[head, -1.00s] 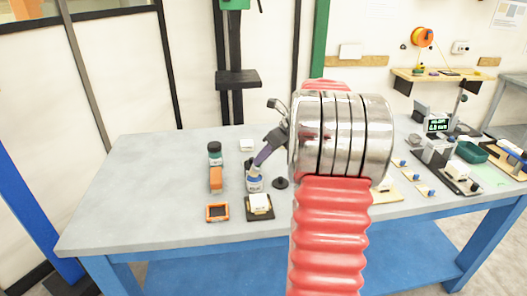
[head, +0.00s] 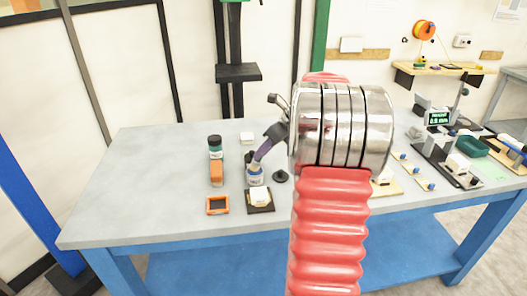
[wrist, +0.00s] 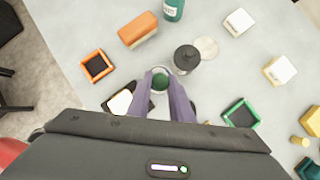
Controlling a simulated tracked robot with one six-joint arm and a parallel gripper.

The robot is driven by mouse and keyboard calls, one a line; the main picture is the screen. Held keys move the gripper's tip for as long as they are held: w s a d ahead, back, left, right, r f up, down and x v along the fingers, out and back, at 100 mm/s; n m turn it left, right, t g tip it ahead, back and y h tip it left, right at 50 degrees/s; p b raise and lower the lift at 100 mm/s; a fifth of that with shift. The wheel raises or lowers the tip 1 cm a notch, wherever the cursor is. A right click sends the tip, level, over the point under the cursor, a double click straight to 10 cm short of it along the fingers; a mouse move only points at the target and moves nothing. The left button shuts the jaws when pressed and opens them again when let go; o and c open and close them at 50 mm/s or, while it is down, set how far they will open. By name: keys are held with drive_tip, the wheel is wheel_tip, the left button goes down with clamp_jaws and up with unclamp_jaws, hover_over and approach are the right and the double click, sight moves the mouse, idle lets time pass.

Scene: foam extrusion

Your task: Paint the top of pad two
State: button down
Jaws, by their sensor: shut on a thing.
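My gripper (wrist: 162,98) has purple fingers shut on a small bottle with a blue label (head: 254,176). From above, in the wrist view, the bottle (wrist: 160,80) shows a pale rim around a green middle. I cannot tell whether it touches the table. A white pad on a dark tray (head: 260,208) is just in front of the bottle. In the wrist view this pad (wrist: 121,102) is left of the fingers and partly hidden by my gripper. No number shows, so I cannot tell which pad is two.
An orange-framed tray (head: 217,206), an orange block (head: 216,173) and a dark-capped green jar (head: 215,147) stand left. A black round knob (wrist: 187,58) is close beside the bottle. A green-edged tray (wrist: 241,112) lies right. The table's left end is clear.

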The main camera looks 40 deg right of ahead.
drive_tip(key=shift+f, duration=0.6)
idle(1.1)
drive_tip(key=shift+r, duration=0.15)
drive_tip(key=shift+r, duration=3.4)
drive_tip(key=shift+s, duration=0.15)
